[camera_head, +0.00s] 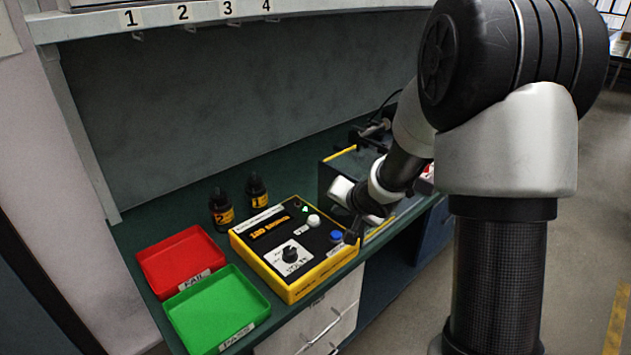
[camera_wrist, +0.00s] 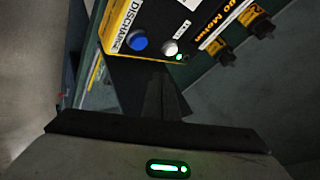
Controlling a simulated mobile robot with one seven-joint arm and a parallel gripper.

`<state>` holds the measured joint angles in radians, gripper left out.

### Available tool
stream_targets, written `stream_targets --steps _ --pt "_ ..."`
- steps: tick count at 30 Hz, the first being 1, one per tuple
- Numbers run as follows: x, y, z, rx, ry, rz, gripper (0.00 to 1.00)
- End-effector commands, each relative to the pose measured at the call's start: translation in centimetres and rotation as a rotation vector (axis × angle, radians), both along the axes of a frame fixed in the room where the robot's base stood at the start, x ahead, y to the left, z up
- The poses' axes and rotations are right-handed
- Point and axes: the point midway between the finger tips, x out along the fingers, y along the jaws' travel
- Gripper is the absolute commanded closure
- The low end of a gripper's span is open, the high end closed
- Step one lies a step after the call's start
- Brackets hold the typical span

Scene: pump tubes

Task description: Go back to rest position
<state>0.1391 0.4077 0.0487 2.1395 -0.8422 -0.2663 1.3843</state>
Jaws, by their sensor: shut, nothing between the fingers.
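My gripper (camera_head: 353,236) is shut and empty. It points down just above the right end of a black and yellow control box (camera_head: 313,272), close to the blue button (camera_head: 336,236). In the wrist view the closed fingers (camera_wrist: 161,78) point toward the box's edge; the blue button (camera_wrist: 139,40) and white button (camera_wrist: 169,47) show beyond them. I cannot tell whether the fingertips touch the box. A small green light (camera_head: 305,209) is lit beside the white button (camera_head: 313,221).
A red FAIL tray (camera_head: 165,246) and a green PASS tray (camera_head: 215,295) lie left of the box. Two dark bottles, one (camera_head: 221,210) and another (camera_head: 257,190), stand behind it. A dark machine (camera_head: 334,172) is close behind my forearm. A numbered shelf (camera_head: 210,12) runs above.

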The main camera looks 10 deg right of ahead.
Motion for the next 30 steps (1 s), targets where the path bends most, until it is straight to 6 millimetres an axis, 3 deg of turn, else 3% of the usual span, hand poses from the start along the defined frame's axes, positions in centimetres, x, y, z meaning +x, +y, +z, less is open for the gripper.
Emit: stream_targets --steps 4,8,12,18,21,24,27,30 --pt "-0.6 -0.9 3.2 -0.062 -0.014 -0.005 1.0" --pt "-3.4 -2.9 10.0 -0.214 -0.017 -0.016 1.0" --pt "-9.5 -4.6 17.6 -0.38 0.036 -0.002 1.0" --pt "-20.5 -4.0 24.4 -0.493 0.155 0.122 1.0" --pt "-25.4 -2.7 26.0 -0.503 0.199 0.223 1.0" --pt "-29.2 -1.3 26.8 -0.502 0.224 0.322 1.0" --pt "-31.5 -0.3 27.1 -0.497 0.235 0.392 1.0" --pt "-32.5 0.2 27.0 -0.495 0.24 0.427 1.0"
